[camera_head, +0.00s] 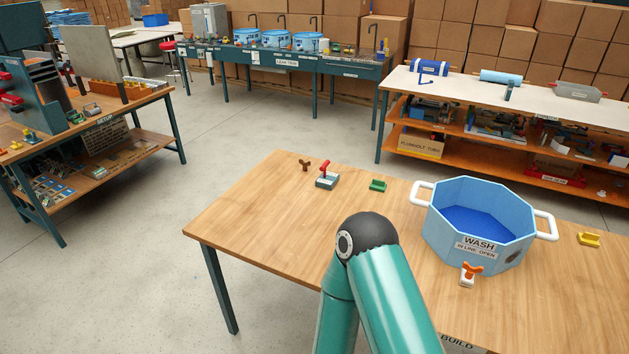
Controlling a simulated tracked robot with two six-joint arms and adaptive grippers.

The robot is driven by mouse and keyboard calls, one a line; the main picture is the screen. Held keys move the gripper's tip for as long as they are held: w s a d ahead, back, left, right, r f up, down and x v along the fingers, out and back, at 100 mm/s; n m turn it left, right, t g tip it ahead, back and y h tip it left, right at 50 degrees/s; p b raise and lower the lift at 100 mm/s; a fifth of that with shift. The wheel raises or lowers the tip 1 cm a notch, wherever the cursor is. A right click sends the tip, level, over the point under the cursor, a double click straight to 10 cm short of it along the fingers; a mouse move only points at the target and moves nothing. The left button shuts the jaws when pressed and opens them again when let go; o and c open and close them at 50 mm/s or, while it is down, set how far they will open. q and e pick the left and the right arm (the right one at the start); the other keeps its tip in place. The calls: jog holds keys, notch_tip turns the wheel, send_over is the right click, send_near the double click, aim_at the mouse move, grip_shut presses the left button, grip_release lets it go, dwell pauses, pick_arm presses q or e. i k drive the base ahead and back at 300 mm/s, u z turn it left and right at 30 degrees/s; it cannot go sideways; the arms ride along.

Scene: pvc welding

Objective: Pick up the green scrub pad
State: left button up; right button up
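A small green block (377,185), which looks like the green scrub pad, lies on the wooden table (265,215) near its back edge. It is left of the blue wash tub and right of a small item with a red handle. Nothing touches it. Neither of my grippers is in view. Only a teal bent arm of mine with a dark joint shows at the bottom middle, in front of the pad and apart from it.
The blue wash tub (465,243) with white handles stands on the right of the table. Near it are an orange-and-white valve-like piece (469,273) and a yellow piece (588,239). A red-handled item (326,176) and a brown knob (305,165) stand back left. The table's left part is clear.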

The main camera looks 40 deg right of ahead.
aim_at(375, 185)
jog(key=z, duration=0.5)
jog(key=i, duration=0.15)
jog(key=u, duration=1.1)
jog(key=k, duration=1.6)
jog(key=z, duration=0.9)
jog(key=i, duration=1)
jog(key=z, duration=0.05)
